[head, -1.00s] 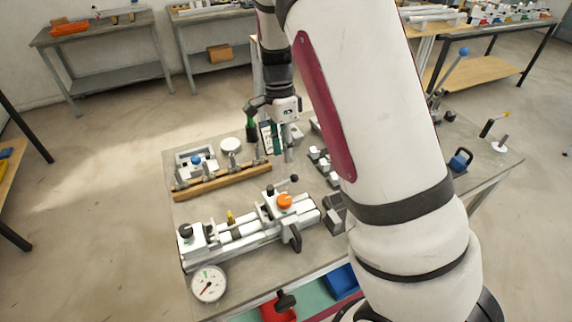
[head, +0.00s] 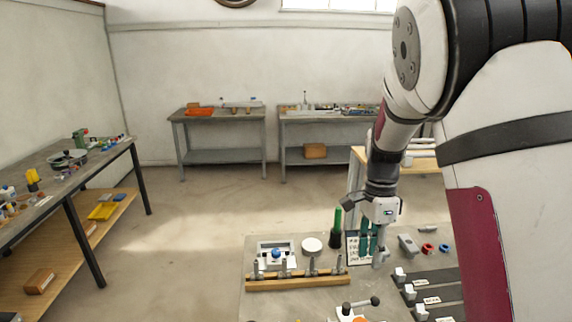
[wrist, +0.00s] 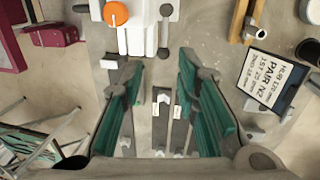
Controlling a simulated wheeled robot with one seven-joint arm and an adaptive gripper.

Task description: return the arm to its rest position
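My gripper (head: 374,243), with green finger pads, hangs over the back part of the workbench in the head view, in front of the sign card. In the wrist view my gripper (wrist: 160,72) has its two fingers spread apart, with nothing between them but bench surface and dark rails further below. My arm comes down from the upper right of the head view, bent at the elbow. It hides the right side of the bench.
Below my gripper stand a wooden rack (head: 297,282) with several pins, dark rails (head: 432,282), a sign card (wrist: 268,80) and a fixture with an orange knob (wrist: 116,14). A side bench (head: 67,180) is at left. Open floor lies behind the workbench.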

